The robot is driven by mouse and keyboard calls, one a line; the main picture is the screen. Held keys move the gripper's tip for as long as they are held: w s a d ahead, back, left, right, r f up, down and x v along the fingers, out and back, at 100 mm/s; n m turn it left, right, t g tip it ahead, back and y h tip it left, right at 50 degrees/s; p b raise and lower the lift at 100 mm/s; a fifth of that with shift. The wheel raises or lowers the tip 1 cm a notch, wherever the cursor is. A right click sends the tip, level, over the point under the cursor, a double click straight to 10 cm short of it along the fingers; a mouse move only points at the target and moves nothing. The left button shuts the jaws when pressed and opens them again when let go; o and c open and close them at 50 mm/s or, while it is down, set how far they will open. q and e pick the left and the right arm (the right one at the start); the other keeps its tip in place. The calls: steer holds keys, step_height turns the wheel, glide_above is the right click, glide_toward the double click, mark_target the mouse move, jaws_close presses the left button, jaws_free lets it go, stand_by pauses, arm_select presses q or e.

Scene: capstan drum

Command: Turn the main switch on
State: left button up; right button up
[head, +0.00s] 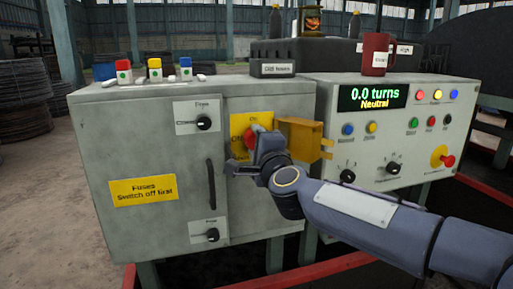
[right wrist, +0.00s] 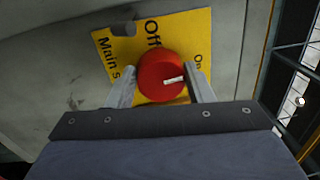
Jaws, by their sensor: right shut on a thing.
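The main switch is a red round knob (right wrist: 160,72) on a yellow plate (right wrist: 116,55). The plate carries the words Off, On and a partly hidden "Main s...". A white mark on the knob points right in the right wrist view, towards the side where On is printed. My right gripper (right wrist: 162,88) is shut on the knob, one finger on each side. In the head view the gripper (head: 258,148) is in front of the yellow plate (head: 238,122) and hides most of the knob. My left gripper is not in view.
The plate is on a grey cabinet (head: 148,140) with a black door handle (head: 211,184). A yellow bracket (head: 304,139) sticks out just right of my gripper. The control panel (head: 385,125) at right reads 0.0 turns, Neutral. A red mug (head: 375,54) stands on top.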

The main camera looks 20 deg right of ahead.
steer(key=shift+m, duration=0.6)
steer(key=o, duration=1)
steer(key=shift+c, duration=0.2)
steer(key=s, duration=0.7)
steer(key=shift+s+d+f+p, duration=0.15)
steer(key=shift+s+f+p, duration=0.15)
steer(key=shift+s+p, duration=0.1)
